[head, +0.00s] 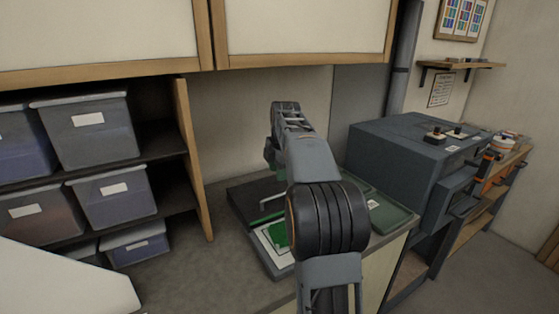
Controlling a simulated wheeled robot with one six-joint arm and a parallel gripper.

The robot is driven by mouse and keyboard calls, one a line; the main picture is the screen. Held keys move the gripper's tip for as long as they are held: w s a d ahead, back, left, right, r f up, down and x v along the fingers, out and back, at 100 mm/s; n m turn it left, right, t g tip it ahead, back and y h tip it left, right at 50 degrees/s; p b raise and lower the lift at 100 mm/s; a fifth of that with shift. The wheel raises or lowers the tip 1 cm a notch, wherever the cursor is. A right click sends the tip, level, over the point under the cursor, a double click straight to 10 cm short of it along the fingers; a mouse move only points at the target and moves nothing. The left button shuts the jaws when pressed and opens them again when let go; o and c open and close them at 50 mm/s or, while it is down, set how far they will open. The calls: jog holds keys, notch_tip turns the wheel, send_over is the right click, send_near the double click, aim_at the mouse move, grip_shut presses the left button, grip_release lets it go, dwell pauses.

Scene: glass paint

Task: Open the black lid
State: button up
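The black lid (250,194) is a dark flat panel on the back left part of a low grey case on the counter. A pale bar-shaped handle (272,201) shows on or just beside it. A white sheet with a green piece (278,235) lies in the front part of the case. My arm crosses in front and hides the case's right side. My gripper (271,156) is mostly hidden behind my wrist, above the back of the lid. Its fingertips and any contact cannot be made out.
A green tray (390,215) lies right of my arm. A large blue-grey machine (405,155) stands farther right. Shelves with lidded bins (88,130) are at the left, and cabinets (305,28) hang above. The counter (225,262) is bare left of the case.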

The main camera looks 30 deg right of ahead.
jog(key=shift+s+r, duration=0.2)
jog(key=shift+r, duration=0.8)
jog(key=shift+s+r, duration=0.2)
jog(key=shift+r, duration=0.8)
jog(key=s+a+f+m, duration=0.25)
jog(key=f+m, duration=0.55)
jog(key=m, duration=0.4)
jog(key=s+a+f+m+t, duration=0.1)
jog(key=s+a+f+m, duration=0.1)
jog(key=s+a, duration=0.7)
jog(key=s+a+f+m+t, duration=0.1)
jog(key=s+a+f+m, duration=0.2)
jog(key=s+a, duration=0.5)
jog(key=shift+s+a+f, duration=0.4)
jog(key=shift+s+f, duration=0.2)
jog(key=shift+s, duration=0.05)
